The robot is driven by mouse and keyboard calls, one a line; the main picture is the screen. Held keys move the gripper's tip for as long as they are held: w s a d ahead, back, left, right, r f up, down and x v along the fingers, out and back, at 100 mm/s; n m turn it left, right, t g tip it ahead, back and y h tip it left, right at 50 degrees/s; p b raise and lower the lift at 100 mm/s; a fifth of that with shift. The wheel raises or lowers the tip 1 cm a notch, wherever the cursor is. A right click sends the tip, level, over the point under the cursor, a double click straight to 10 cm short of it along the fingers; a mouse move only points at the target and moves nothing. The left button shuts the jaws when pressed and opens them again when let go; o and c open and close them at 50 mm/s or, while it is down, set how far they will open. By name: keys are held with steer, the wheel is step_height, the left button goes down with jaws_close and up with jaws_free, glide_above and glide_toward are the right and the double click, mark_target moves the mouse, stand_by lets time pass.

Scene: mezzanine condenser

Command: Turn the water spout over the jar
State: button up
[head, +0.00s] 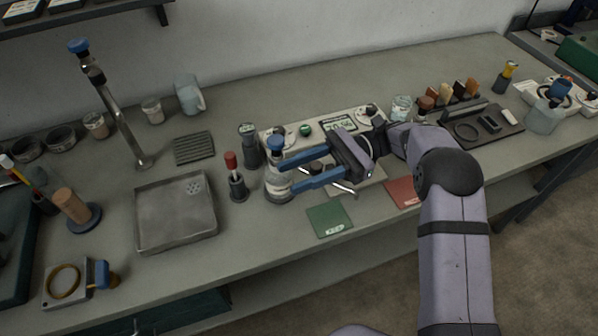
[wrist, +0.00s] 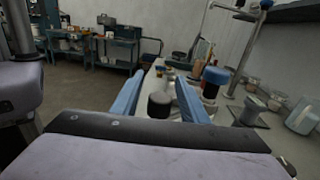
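The water spout (head: 123,120) is a slanted metal tube with a blue top at the back left of the bench; it also shows at the upper right of the wrist view (wrist: 247,50). A shallow metal tray (head: 139,225) lies in front of its foot. Small glass jars stand behind, one left of the spout (head: 96,125) and one right (head: 152,110); I cannot tell which jar the task means. My gripper (head: 284,177) is open, its blue fingers apart, by a blue-capped bottle (head: 277,192). In the wrist view a dark-topped object (wrist: 160,102) shows between the fingers; contact is unclear.
A red-handled tool in a dark holder (head: 238,188) and a dark bottle (head: 249,150) stand close left of my gripper. A ribbed pad (head: 194,148) and a pale mug (head: 188,95) lie behind. A green card (head: 329,220) lies in front. A dark tray (head: 500,135) is at right.

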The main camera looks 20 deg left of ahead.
step_height(320, 180, up, 10)
steer(key=p, duration=0.4)
steer(key=shift+p, duration=0.3)
stand_by(0.3)
